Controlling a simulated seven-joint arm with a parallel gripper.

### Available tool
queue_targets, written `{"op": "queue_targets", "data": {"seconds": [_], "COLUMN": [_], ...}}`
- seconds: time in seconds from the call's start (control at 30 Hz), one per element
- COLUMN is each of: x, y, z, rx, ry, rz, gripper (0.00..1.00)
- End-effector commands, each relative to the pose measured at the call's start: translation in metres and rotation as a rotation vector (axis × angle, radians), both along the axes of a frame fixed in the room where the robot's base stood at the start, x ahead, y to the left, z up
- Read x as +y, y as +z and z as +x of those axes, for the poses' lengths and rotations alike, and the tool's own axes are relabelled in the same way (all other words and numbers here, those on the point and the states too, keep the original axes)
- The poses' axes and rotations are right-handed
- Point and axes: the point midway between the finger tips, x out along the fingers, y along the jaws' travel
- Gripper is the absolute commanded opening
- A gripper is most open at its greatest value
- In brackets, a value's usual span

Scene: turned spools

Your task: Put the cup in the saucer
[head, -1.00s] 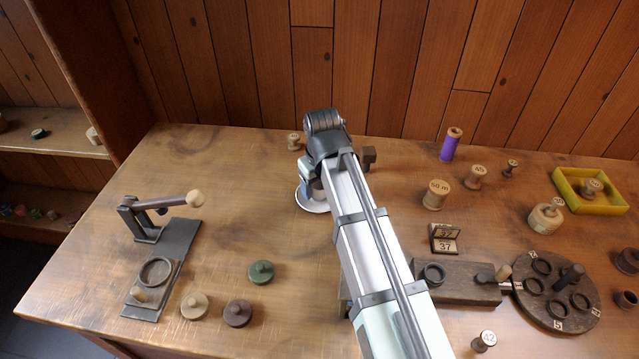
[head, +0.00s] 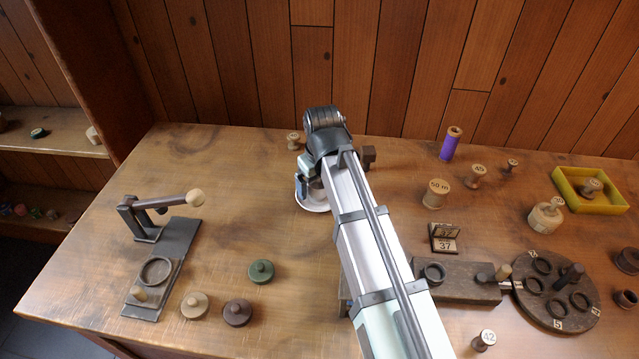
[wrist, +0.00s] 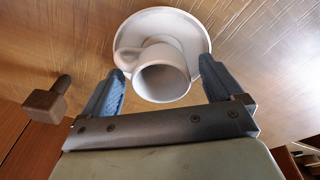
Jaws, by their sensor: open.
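The white cup (wrist: 165,78) shows in the wrist view with its mouth towards the camera and its handle to the left. The white saucer (wrist: 195,28) is behind it. The cup overlaps the saucer and appears to be on it, but its base is hidden. My gripper (wrist: 161,66) is open, with one blue-grey finger on each side of the cup and visible gaps beside it. In the head view my gripper (head: 303,182) is low over the saucer (head: 313,208), and my arm hides most of the cup (head: 317,188).
A dark wooden peg-like piece (wrist: 45,103) lies left of the gripper in the wrist view. A small spool (head: 293,141) stands behind the gripper. A lever press (head: 150,215) and lidded knobs stand left; spools and a round dark rack (head: 556,298) stand right. The table left of the saucer is clear.

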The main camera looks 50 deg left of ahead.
Motion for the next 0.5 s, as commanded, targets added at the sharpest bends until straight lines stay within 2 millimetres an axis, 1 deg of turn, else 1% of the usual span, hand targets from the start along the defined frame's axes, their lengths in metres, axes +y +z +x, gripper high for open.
{"op": "queue_targets", "data": {"seconds": [0.17, 0.5], "x": [-0.003, -0.01], "y": [0.024, 0.079], "z": [-0.002, -0.005], "rx": [-0.001, -0.001], "ry": [0.0, 0.0], "rz": [0.002, 0.002], "gripper": [0.94, 0.94]}}
